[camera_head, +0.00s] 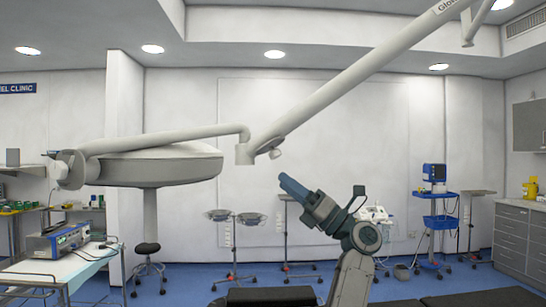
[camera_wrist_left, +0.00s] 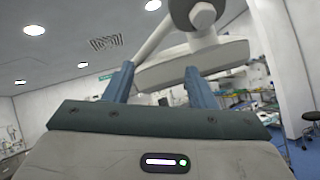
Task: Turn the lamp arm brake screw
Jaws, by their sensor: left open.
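The surgical lamp's pale grey arm (camera_head: 350,88) slopes down from the upper right to a joint (camera_head: 244,150). A small round knob (camera_head: 275,153), which looks like the brake screw, sticks out beside this joint. My left gripper (camera_head: 286,183) has blue fingers and points up and left, a little below the knob and apart from it. In the left wrist view, my left gripper (camera_wrist_left: 158,76) is open and empty, with the lamp head (camera_wrist_left: 190,64) and lamp arm (camera_wrist_left: 160,38) beyond its fingers. I cannot tell the screw there. My right gripper is not in view.
The wide lamp head (camera_head: 155,167) hangs at the left of the joint. Small stands (camera_head: 235,216) and a blue monitor cart (camera_head: 436,222) are far back. A white table (camera_head: 65,266) with a device is at the lower left. The air around my gripper looks clear.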

